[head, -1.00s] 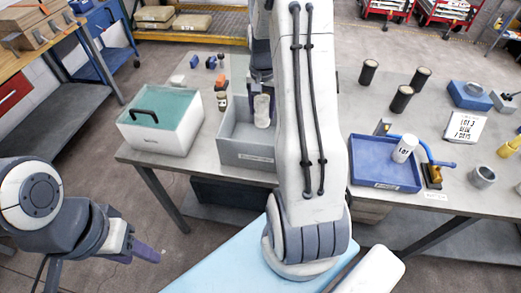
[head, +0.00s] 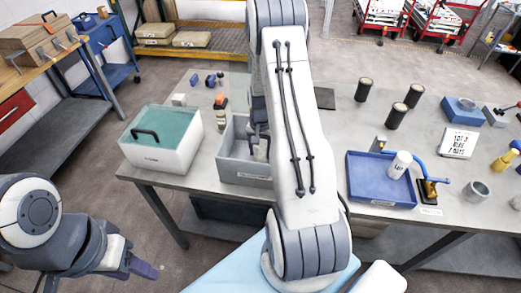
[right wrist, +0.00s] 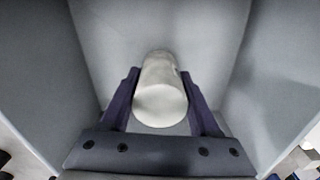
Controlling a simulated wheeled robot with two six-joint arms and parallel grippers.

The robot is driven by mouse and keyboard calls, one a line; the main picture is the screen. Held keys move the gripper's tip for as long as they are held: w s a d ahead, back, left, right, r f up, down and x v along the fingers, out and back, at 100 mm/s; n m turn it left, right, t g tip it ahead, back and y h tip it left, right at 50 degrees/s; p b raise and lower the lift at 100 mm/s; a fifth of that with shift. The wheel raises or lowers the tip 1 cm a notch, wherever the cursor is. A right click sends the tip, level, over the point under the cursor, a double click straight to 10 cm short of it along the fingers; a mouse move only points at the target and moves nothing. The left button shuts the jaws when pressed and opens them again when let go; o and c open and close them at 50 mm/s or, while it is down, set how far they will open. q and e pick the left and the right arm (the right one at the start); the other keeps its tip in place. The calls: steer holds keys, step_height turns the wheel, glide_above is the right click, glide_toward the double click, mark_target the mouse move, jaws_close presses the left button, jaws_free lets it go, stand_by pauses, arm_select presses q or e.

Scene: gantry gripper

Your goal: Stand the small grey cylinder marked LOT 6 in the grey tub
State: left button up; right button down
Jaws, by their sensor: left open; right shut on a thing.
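The small grey cylinder (head: 261,150) is partly hidden by my right arm. My right gripper (head: 259,138) is shut on it, down inside the grey tub (head: 238,180). In the right wrist view the pale grey cylinder (right wrist: 160,92) sits between the two dark fingers of the right gripper (right wrist: 160,104), with the tub's walls (right wrist: 95,45) around it. No lot mark shows on it, and I cannot tell whether its base touches the tub floor. My left gripper (head: 143,268) is open and empty at the lower left, away from the table.
A blue tray (head: 372,192) with a white marked cylinder (head: 399,165) lies to the right. Several dark cylinders, including one (head: 363,90), stand behind it. Small bottles (head: 220,103) stand behind the tub.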

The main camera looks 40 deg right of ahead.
steer(key=shift+f, duration=0.15)
steer(key=shift+c, duration=0.6)
jaws_free()
